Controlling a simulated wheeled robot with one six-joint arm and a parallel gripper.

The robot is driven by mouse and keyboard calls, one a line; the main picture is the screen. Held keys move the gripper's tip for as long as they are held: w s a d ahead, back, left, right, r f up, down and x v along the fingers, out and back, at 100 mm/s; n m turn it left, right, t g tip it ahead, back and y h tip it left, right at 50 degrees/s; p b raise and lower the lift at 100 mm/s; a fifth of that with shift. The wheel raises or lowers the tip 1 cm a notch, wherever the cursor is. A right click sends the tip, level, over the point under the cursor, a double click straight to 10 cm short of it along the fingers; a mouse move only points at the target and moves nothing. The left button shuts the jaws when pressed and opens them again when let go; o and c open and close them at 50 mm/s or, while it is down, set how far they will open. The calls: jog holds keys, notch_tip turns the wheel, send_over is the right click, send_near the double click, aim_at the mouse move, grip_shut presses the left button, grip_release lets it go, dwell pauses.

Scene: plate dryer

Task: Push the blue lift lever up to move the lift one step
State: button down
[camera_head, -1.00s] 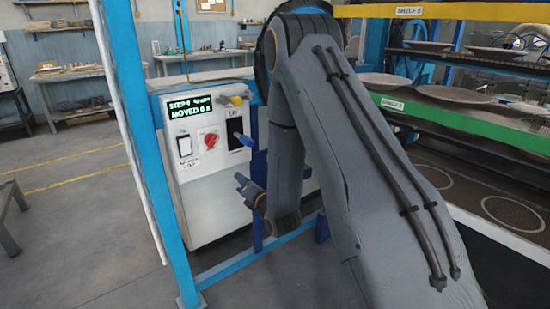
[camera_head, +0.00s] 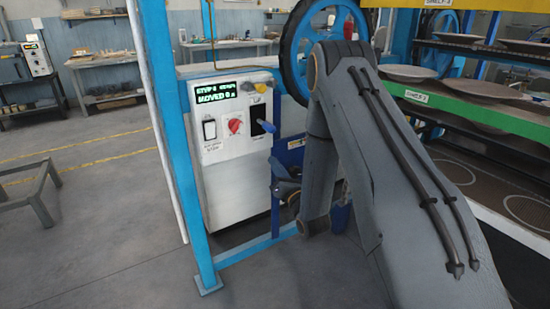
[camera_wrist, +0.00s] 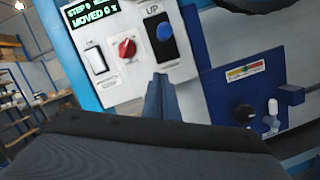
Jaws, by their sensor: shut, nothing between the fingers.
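The blue lift lever (camera_head: 266,126) sticks out of a black slot plate at the right of the white control panel (camera_head: 214,150). In the wrist view its round blue knob (camera_wrist: 165,32) sits in the black plate under the word UP. My gripper (camera_head: 281,178) is below the lever in the head view, apart from it. In the wrist view the gripper's fingertips (camera_wrist: 160,77) are together and empty, below the knob and in front of the panel's lower edge. A green display (camera_head: 216,92) on the panel shows STEP and MOVED lines; its digits are hard to read.
A red knob (camera_wrist: 127,49) and a white rocker switch (camera_wrist: 95,60) sit left of the lever. A blue box (camera_wrist: 250,98) with a black knob is to the right. A blue post (camera_head: 172,130) stands left of the cabinet. Shelves with plates (camera_head: 485,87) are at right.

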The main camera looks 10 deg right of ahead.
aim_at(265, 125)
jog(key=w+r+p, duration=0.3)
jog(key=w+r, duration=0.2)
jog(key=w, duration=0.3)
jog(key=shift+w, duration=0.25)
jog(key=shift+r, duration=0.1)
